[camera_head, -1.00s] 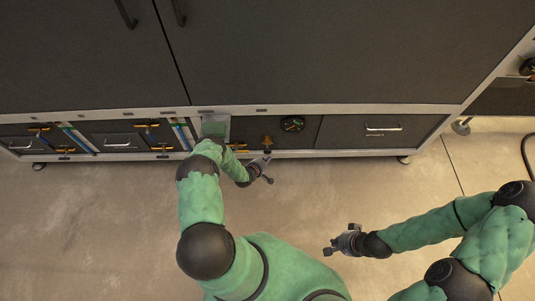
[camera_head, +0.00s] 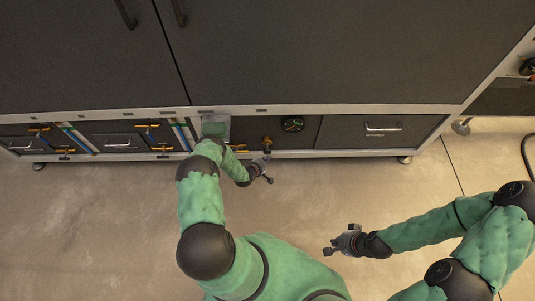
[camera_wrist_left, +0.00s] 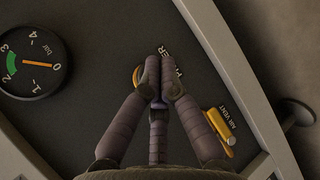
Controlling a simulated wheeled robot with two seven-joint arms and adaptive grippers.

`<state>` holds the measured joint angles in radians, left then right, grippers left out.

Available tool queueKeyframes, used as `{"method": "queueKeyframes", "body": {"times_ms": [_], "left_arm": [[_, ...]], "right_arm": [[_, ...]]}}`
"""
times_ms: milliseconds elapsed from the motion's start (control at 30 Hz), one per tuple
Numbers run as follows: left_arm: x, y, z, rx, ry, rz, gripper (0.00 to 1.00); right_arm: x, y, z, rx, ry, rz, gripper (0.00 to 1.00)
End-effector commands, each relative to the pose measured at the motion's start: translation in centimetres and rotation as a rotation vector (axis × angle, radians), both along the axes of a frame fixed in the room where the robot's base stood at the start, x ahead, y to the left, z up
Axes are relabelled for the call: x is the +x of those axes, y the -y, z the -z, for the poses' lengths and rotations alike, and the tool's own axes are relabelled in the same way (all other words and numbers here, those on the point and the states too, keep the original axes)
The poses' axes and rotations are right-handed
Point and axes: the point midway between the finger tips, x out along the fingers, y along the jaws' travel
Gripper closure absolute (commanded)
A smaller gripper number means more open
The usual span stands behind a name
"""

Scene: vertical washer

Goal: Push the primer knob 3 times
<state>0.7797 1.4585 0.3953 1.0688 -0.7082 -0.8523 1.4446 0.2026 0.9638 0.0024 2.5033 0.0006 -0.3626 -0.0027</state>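The primer knob shows as an orange edge (camera_wrist_left: 137,76) in the left wrist view, mostly hidden behind my fingertips, beside a label ending in "ER". In the head view a small orange-brown fitting (camera_head: 267,142) sits on the lower dark panel. My left gripper (camera_head: 265,170) is in front of that panel. In the wrist view its fingertips (camera_wrist_left: 160,75) are close together, with nothing seen between them, over the knob; I cannot tell whether they touch it. My right gripper (camera_head: 340,241) hangs over the floor, away from the panel; its finger opening is too small to tell.
A round bar gauge (camera_wrist_left: 31,63) is left of the knob, its orange needle at 0. An orange air vent lever (camera_wrist_left: 221,131) is to the lower right. A drawer with a handle (camera_head: 383,128) is right of the panel. The floor (camera_head: 110,220) is clear.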

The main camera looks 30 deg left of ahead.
Motion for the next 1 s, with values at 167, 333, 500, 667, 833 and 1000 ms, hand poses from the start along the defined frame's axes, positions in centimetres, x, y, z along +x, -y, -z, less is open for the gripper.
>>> {"method": "queueKeyframes", "body": {"times_ms": [167,333,500,667,833,1000], "left_arm": [[0.0,0.0,0.0,0.0,0.0,0.0,1.0],[0.0,0.0,0.0,0.0,0.0,0.0,1.0],[0.1,-0.05,-0.02,0.0,0.0,0.0,1.0],[0.5,-0.29,-0.03,0.001,0.0,0.001,1.0],[0.74,-0.45,-0.03,0.001,0.0,0.001,1.0],[0.72,-0.44,-0.02,0.0,0.0,0.0,1.0]], "right_arm": [[0.0,0.0,0.0,0.0,0.0,0.0,1.0],[-0.01,0.0,0.0,0.0,0.0,0.0,1.0],[0.0,0.0,0.0,0.0,0.0,0.0,1.0],[0.0,0.0,0.0,0.0,0.0,0.0,1.0],[0.0,0.0,0.0,0.0,0.0,0.0,1.0],[0.0,0.0,0.0,0.0,0.0,0.0,1.0]]}}
